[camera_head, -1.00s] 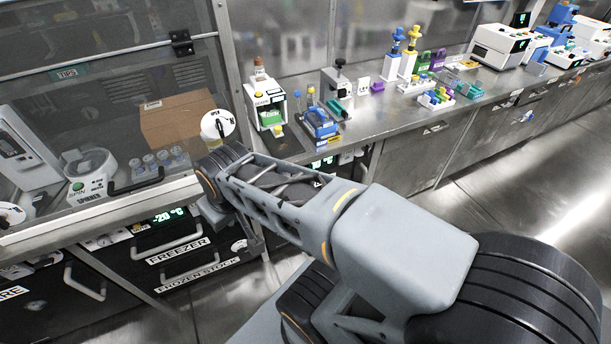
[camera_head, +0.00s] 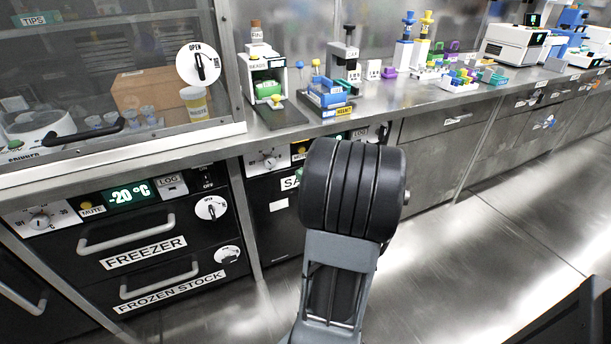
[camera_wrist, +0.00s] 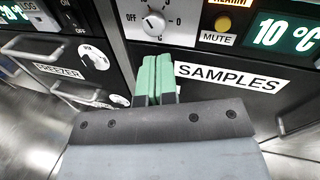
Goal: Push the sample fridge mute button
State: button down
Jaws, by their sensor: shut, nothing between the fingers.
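The sample fridge (camera_wrist: 225,110) is a black front with a SAMPLES label and a green 10 °C display. Its yellow round mute button (camera_wrist: 223,24) sits above the word MUTE, left of the display, in the wrist view. My gripper (camera_wrist: 155,62) is shut and empty, its green fingertips below the dial and to the lower left of the button, apart from it. In the head view the fridge (camera_head: 272,225) is partly hidden behind my arm, and its mute button (camera_head: 299,148) shows as a small yellow spot. Most of my gripper is hidden there.
The freezer (camera_head: 85,262) stands left of the fridge, with its own yellow mute button (camera_head: 86,205) and protruding handles. A white dial (camera_wrist: 154,23) is left of the fridge's button. The steel counter (camera_head: 380,115) overhangs above, bearing lab items. Floor at right is clear.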

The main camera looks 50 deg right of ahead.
aim_at(302, 151)
jog(key=s+d+f+m+h+b, duration=0.1)
jog(key=s+d+f+m+h, duration=0.2)
jog(key=d, duration=0.3)
jog(key=shift+s+m+h, duration=0.3)
jog(key=shift+m+h, duration=0.4)
jog(key=shift+m, duration=0.1)
jog(key=b+x, duration=0.1)
jog(key=x, duration=0.3)
jog(key=b+x, duration=0.1)
jog(key=x, duration=0.3)
jog(key=b+x, duration=0.2)
jog(key=x, duration=0.2)
jog(key=shift+w+d+f, duration=0.1)
jog(key=shift+w+f, duration=0.15)
jog(key=shift+f, duration=0.05)
jog(key=shift+x, duration=0.8)
jog(key=shift+r, duration=0.1)
